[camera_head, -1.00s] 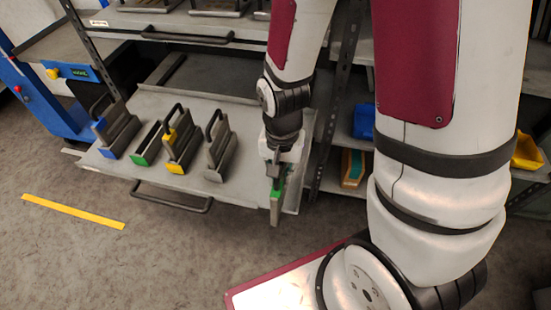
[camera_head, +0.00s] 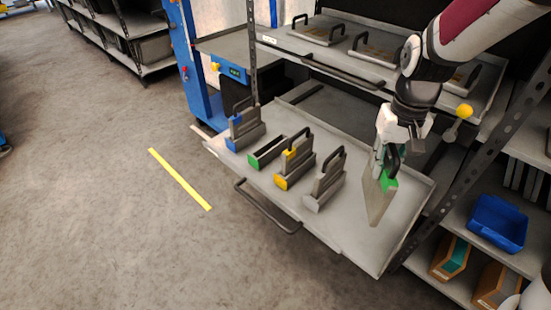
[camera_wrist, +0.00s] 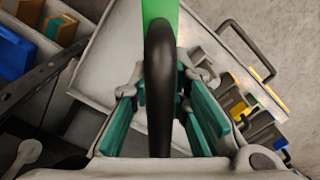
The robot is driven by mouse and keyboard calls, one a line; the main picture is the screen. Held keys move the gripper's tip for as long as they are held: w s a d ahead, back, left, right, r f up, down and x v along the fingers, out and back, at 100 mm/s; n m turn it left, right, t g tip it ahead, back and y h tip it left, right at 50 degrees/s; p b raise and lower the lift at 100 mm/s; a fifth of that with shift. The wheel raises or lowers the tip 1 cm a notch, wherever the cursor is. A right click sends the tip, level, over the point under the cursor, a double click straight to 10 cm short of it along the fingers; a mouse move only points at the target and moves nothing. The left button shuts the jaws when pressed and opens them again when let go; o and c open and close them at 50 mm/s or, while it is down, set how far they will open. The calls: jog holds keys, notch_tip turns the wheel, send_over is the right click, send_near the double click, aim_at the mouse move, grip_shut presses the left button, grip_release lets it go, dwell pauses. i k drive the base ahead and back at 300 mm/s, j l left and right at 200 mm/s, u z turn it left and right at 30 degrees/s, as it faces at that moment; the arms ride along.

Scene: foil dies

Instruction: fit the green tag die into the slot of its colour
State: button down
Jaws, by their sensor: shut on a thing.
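The green tag die (camera_head: 378,196) is a grey plate with a green tag and a dark handle. My gripper (camera_head: 396,146) is shut on its handle and holds it hanging over the right part of the pulled-out tray (camera_head: 395,237). In the wrist view the dark handle (camera_wrist: 159,80) runs between the teal finger pads of my gripper (camera_wrist: 165,105), with the green tag at the top. The slot with the green end (camera_head: 268,150) looks empty and lies between the blue-tag die (camera_head: 243,128) and the yellow-tag die (camera_head: 294,164). I cannot tell whether the held die touches the tray.
A plain grey die (camera_head: 325,184) stands right of the yellow one, nearest the held die. A shelf with more dies (camera_head: 375,50) is above the tray. A rack upright (camera_head: 470,150) and a blue bin (camera_head: 497,222) are at the right. The tray's right part is otherwise clear.

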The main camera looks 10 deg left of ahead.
aim_at(270, 156)
jog(key=i+j+u, duration=0.1)
jog(key=j+u, duration=0.2)
jog(key=i+j+u, duration=0.1)
jog(key=j+u, duration=0.25)
jog(key=i+j+z, duration=0.7)
jog(key=i+j, duration=0.05)
jog(key=i, duration=0.05)
